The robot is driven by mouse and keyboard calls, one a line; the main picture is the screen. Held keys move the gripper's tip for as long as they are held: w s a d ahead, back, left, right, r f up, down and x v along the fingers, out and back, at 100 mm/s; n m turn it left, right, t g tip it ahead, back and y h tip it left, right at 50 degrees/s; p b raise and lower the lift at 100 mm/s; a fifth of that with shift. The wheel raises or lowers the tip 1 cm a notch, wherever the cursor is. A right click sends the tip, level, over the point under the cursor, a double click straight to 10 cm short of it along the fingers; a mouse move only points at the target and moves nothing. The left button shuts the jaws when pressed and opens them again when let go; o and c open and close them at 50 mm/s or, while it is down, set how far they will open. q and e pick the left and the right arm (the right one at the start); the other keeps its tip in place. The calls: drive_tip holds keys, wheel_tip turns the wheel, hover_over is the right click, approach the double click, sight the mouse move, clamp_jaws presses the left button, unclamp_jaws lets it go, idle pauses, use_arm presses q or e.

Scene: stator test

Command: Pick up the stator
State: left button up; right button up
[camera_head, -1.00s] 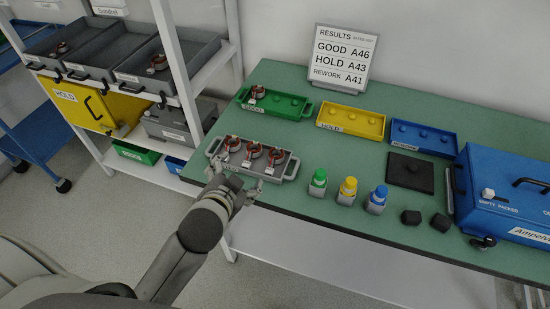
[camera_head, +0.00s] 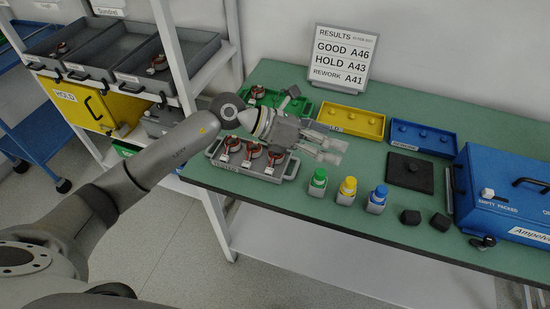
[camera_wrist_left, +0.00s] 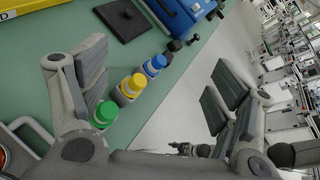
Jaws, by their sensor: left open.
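A grey tray (camera_head: 240,170) at the near left of the green table holds three copper-coloured stators, the left one (camera_head: 232,144), the middle one (camera_head: 252,151) and the right one (camera_head: 275,155). Another stator (camera_head: 257,91) sits in the green tray (camera_head: 303,107) behind. My left gripper (camera_head: 336,151) is open and empty, above the table to the right of the grey tray, its fingers pointing right. In the left wrist view my left gripper (camera_wrist_left: 160,92) shows its fingers wide apart. A tray handle (camera_wrist_left: 22,128) shows at that view's left edge. My right gripper is not in view.
Green (camera_head: 318,182), yellow (camera_head: 347,190) and blue (camera_head: 377,199) capped bottles stand near the front edge. Yellow (camera_head: 350,130) and blue (camera_head: 422,150) trays, a black pad (camera_head: 410,185) and a blue case (camera_head: 505,190) lie farther right. A results sign (camera_head: 342,57) stands behind.

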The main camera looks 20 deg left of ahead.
use_arm(q)
drive_tip(key=w+a+f+m+y, duration=0.25)
drive_tip(key=a+f+y, duration=0.25)
drive_tip(key=a, duration=0.3)
drive_tip(key=g+y+p, duration=0.1)
drive_tip(key=y, duration=0.3)
approach(275, 154)
drive_tip(key=shift+s+d+f+n, duration=0.25)
drive_tip(key=shift+s+d+f, duration=0.1)
drive_tip(key=shift+d, duration=0.2)
drive_tip(key=shift+s+d+f+n, duration=0.2)
drive_tip(key=shift+s+d+f, duration=0.1)
drive_tip(key=shift+d, duration=0.2)
drive_tip(key=shift+w+d+f+p, duration=0.15)
drive_tip(key=shift+d+f+p, duration=0.1)
drive_tip(key=shift+p, duration=0.15)
drive_tip(key=p+x, duration=0.1)
drive_tip(key=x, duration=0.2)
drive_tip(key=shift+d+f, duration=0.1)
drive_tip(key=shift+f, duration=0.15)
drive_tip(key=shift+w+d+f, duration=0.1)
drive_tip(key=shift+w+f, duration=0.1)
drive_tip(key=shift+f, duration=0.35)
drive_tip(key=c, duration=1.5)
